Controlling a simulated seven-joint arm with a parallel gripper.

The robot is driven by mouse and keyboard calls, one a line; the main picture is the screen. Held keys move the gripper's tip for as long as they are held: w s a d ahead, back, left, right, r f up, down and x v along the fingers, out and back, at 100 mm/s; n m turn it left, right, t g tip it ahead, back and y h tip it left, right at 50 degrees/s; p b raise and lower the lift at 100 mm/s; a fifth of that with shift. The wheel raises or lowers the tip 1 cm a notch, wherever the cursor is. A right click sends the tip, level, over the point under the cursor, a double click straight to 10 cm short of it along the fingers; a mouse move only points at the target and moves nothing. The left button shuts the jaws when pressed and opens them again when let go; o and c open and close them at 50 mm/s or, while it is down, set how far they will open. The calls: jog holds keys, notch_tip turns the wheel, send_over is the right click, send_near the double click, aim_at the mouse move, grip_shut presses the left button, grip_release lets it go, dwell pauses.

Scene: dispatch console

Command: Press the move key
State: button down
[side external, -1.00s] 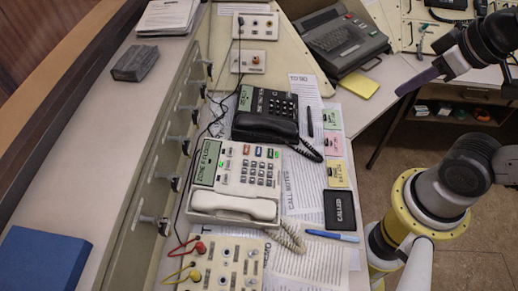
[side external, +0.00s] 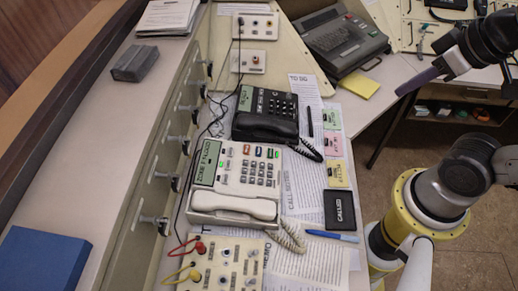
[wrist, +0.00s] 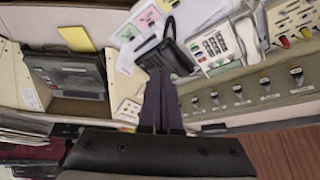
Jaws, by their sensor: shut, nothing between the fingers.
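A white desk phone (side external: 236,180) with a green display, a grey keypad and a row of coloured keys lies on the console; it also shows in the wrist view (wrist: 218,46). No key lettered "move" is readable at this size. A black phone (side external: 266,115) sits behind it, also in the wrist view (wrist: 165,54). My gripper (side external: 403,92) is at the upper right in the side view, raised and well apart from both phones. Its dark purple fingers (wrist: 160,74) are together and empty in the wrist view, overlapping the black phone's lower edge there.
A dark grey keyboard terminal (side external: 345,43) stands at the back. Green, pink and yellow cards and a black pad (side external: 339,210) lie right of the phones, with a blue pen (side external: 331,236). A cream jack panel (side external: 222,266) with red and yellow leads is in front. Coiled cords cross the papers.

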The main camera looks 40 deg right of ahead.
jog(key=w+a+r+n+t+y, duration=0.1)
jog(key=w+a+t, duration=0.1)
jog(key=w, duration=0.5)
jog(key=w+a+r+n+t, duration=0.2)
jog(key=w+t, duration=0.1)
jog(key=w, duration=0.3)
jog(key=w+a+r+n+t+y, duration=0.1)
jog(key=w+t, duration=0.1)
jog(key=w, duration=0.5)
jog(key=w+a+f+n+h, duration=0.1)
jog(key=w+a+f, duration=0.1)
jog(key=f, duration=0.4)
jog(key=w+a+f+n+h, duration=0.1)
jog(key=w+a+f, duration=0.15)
jog(key=f, duration=0.25)
jog(key=s+a+f+n+g, duration=0.1)
jog(key=s+a+f, duration=0.1)
jog(key=f, duration=0.3)
jog(key=s+a+f+g, duration=0.1)
jog(key=a+f, duration=0.2)
jog(key=f, duration=0.2)
jog(key=shift+s+n, duration=0.4)
